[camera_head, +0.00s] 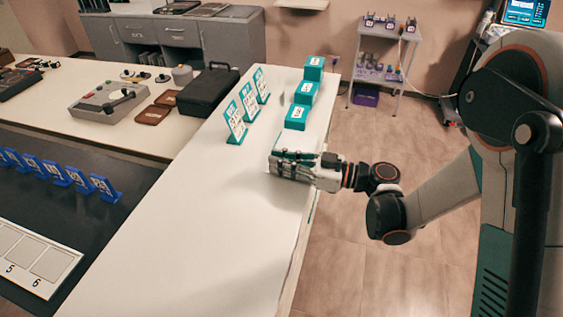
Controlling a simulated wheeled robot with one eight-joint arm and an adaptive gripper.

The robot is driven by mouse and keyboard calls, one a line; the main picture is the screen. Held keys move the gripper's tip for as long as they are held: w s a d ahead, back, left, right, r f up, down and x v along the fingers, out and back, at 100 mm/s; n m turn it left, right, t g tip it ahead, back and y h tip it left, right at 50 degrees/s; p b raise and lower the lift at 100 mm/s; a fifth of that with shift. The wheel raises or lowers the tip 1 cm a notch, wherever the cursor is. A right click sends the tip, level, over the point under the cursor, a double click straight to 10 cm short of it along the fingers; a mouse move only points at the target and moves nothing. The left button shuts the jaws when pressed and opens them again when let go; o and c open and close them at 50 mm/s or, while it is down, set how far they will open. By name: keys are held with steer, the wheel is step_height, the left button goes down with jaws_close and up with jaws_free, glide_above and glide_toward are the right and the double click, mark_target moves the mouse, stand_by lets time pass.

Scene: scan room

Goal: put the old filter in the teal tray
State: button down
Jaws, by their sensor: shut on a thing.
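My gripper (284,165) is over the right edge of the long white counter (190,225), pointing left. It is shut on a pale thing (288,144), mostly hidden by the fingers; I cannot tell if this is the old filter. I cannot tell whether it touches the counter. Behind the gripper, three teal box-like pieces with white labels stand in a row: a near one (297,117), a middle one (306,92) and a far one (314,68). I cannot make out which, if any, is the teal tray.
Three teal card stands (236,122) line the counter left of the boxes. A black case (208,91) and a grey device (110,101) sit on the left counter. Blue stands (60,172) are on a dark mat. The counter's front is clear. A trolley (384,60) stands behind.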

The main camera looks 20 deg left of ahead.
steer(key=shift+f, duration=0.15)
steer(key=c, duration=1.6)
jaws_free()
steer(key=shift+c, duration=0.2)
steer(key=shift+r, duration=0.25)
steer(key=w+d+p, duration=0.1)
steer(key=d+p, duration=0.1)
steer(key=d, duration=1)
steer(key=shift+w+p, duration=0.2)
steer(key=shift+p, duration=0.2)
